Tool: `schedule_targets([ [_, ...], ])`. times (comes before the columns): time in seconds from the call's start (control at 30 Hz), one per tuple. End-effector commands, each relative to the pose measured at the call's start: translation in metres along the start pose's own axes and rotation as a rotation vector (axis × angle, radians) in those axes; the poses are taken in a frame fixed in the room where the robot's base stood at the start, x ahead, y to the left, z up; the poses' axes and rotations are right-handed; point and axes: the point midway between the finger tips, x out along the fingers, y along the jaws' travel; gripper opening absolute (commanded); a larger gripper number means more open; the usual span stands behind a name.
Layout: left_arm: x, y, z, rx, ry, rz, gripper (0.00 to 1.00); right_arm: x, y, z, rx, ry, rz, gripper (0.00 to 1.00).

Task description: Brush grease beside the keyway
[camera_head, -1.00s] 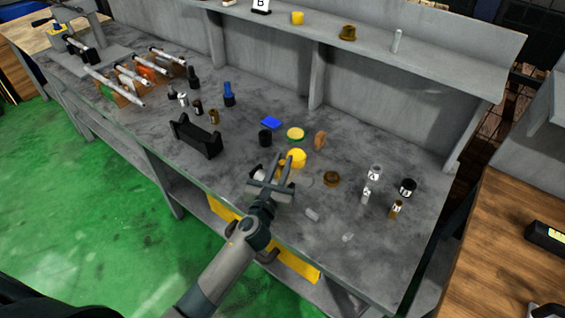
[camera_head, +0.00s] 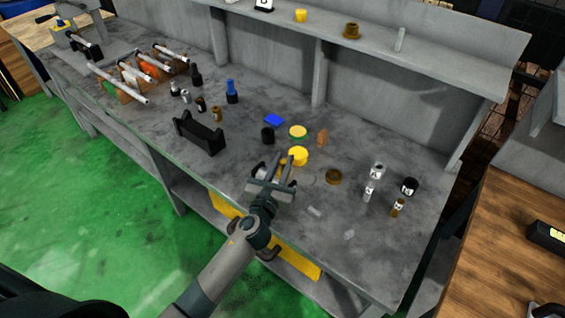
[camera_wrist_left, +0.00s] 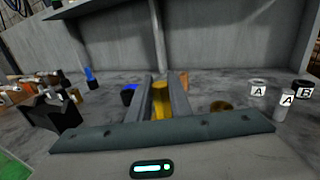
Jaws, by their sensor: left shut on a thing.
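My left gripper (camera_head: 280,168) is low over the middle of the grey bench, fingers pointing to the back. It is shut on a small yellow thing (camera_wrist_left: 160,100) seen between the fingers in the left wrist view; its kind and tip are not clear. A yellow round pot (camera_head: 298,156) stands just beyond the fingers. Several pale shafts (camera_head: 122,85) lie on coloured supports at the bench's far left. No keyway can be made out. My right gripper is not in view.
A black cradle (camera_head: 200,133) stands left of the gripper. A black cup (camera_head: 268,135), a blue pad (camera_head: 273,119), a brown block (camera_head: 322,137) and a brown ring (camera_head: 333,176) surround it. Labelled cylinders (camera_head: 376,170) stand at right. A shelf (camera_head: 350,25) runs along the back.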

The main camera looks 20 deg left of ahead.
Motion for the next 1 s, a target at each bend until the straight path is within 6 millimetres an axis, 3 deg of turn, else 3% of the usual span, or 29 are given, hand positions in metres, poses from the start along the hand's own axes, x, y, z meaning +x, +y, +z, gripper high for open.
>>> schedule_targets([
  [0.6,0.0072,-0.003,0.0006,-0.001,0.0,0.0,0.0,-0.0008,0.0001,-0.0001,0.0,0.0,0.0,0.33],
  [1.0,-0.0001,-0.0002,0.0002,-0.001,0.0,0.0,0.0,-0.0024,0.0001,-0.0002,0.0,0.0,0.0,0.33],
])
